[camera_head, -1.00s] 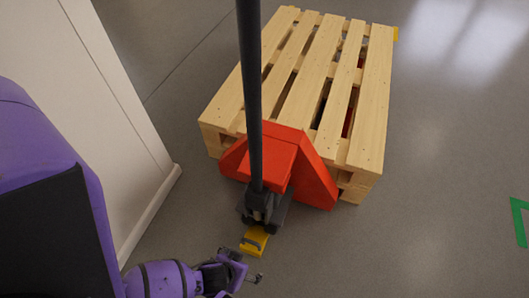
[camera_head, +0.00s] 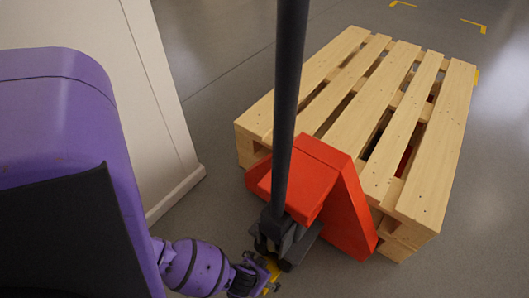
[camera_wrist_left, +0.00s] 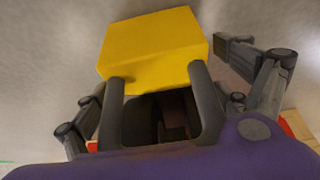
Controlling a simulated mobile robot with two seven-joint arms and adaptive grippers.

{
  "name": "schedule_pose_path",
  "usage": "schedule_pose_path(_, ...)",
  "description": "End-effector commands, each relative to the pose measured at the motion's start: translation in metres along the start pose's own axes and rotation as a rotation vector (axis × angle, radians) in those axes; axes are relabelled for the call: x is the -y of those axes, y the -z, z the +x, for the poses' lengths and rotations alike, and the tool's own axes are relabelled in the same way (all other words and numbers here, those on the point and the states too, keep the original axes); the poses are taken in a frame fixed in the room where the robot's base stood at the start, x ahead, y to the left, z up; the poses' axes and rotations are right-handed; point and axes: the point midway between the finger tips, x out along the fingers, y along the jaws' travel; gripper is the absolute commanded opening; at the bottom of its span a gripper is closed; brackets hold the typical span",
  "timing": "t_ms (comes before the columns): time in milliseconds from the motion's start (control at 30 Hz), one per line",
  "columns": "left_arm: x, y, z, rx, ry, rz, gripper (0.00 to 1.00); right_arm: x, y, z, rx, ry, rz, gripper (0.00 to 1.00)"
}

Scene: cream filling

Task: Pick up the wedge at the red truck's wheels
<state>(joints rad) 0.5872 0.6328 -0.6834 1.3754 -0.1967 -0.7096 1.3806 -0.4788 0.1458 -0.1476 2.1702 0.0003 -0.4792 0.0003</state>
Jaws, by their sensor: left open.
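The yellow wedge (camera_head: 272,267) lies on the floor by the red pallet truck's (camera_head: 305,182) dark wheels (camera_head: 285,245). In the head view it is mostly hidden by my left gripper (camera_head: 265,279), which is right at it. In the left wrist view the wedge (camera_wrist_left: 153,45) is large and close, with dark handle-like bars running from its near edge. The fingers of my left gripper (camera_wrist_left: 163,78) are spread on either side of these bars, open. Whether a finger touches the wedge, I cannot tell. My right gripper is not in view.
The truck's dark upright handle (camera_head: 290,105) rises close to my left arm. A wooden pallet (camera_head: 365,110) sits on the truck behind. A pale wall panel (camera_head: 145,90) stands left. Grey floor is clear at right (camera_head: 490,220).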

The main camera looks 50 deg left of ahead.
Motion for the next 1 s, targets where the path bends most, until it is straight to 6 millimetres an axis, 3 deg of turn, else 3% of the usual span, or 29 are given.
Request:
schedule_pose_path(300,0.000,0.000,0.006,0.000,0.000,-0.001,0.91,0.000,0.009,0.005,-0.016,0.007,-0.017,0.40)
schedule_pose_path(767,0.002,0.000,0.006,0.000,0.003,0.000,0.32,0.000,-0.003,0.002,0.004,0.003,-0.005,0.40)
schedule_pose_path(1000,0.002,0.000,0.005,0.000,0.004,0.002,0.31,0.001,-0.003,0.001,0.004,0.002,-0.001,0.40)
